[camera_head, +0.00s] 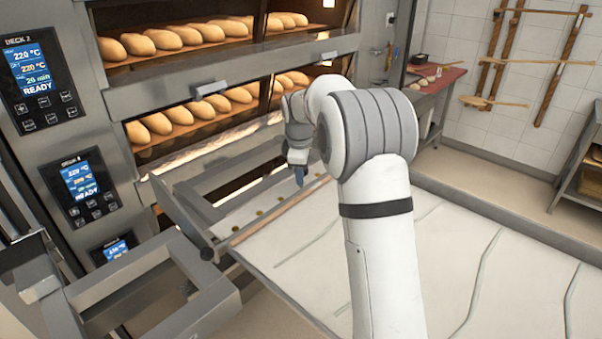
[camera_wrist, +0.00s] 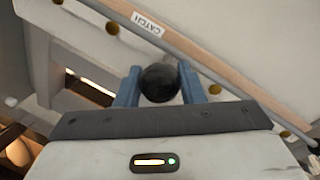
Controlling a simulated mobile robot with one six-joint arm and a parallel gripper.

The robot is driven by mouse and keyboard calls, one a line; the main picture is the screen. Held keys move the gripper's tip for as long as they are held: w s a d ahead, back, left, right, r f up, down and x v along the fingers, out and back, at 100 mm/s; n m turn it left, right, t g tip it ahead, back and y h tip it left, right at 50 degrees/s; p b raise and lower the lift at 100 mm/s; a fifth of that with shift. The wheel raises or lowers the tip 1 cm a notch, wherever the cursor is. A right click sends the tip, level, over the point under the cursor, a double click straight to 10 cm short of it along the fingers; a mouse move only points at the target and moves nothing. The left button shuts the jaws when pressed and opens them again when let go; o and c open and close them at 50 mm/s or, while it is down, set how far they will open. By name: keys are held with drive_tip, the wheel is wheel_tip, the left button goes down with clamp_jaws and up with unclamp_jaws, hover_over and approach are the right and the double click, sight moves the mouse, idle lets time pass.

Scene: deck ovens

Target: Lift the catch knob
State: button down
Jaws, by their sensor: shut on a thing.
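The catch knob (camera_wrist: 160,83) is a dark round ball in the wrist view. My gripper (camera_wrist: 160,88) has its two blue fingers on either side of the knob and is shut on it. In the head view my gripper (camera_head: 299,176) points down at the loader's front end, near the wooden strip (camera_head: 280,211). The knob is hidden there by my gripper and arm.
The loader's pale cloth belt (camera_head: 330,255) stretches to the right. A grey metal frame (camera_head: 150,275) stands at the left. Deck ovens with loaves (camera_head: 185,115) rise behind my gripper. Brass-coloured studs (camera_wrist: 112,28) line the strip's near side. A red-topped table (camera_head: 440,78) stands at the back.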

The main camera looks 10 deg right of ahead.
drive_tip(key=shift+r, duration=0.3)
drive_tip(key=c, duration=1.2)
unclamp_jaws()
drive_tip(key=shift+o, duration=1.2)
drive_tip(key=shift+s+a+r+b, duration=0.15)
drive_tip(key=shift+s+r, duration=0.1)
drive_tip(key=shift+r, duration=1)
drive_tip(key=shift+s+a+r+b, duration=0.1)
drive_tip(key=shift+s+r+b, duration=0.1)
drive_tip(key=shift+r, duration=1.1)
drive_tip(key=shift+s+a+r+b, duration=0.15)
drive_tip(key=shift+s+r, duration=0.1)
drive_tip(key=shift+r, duration=1)
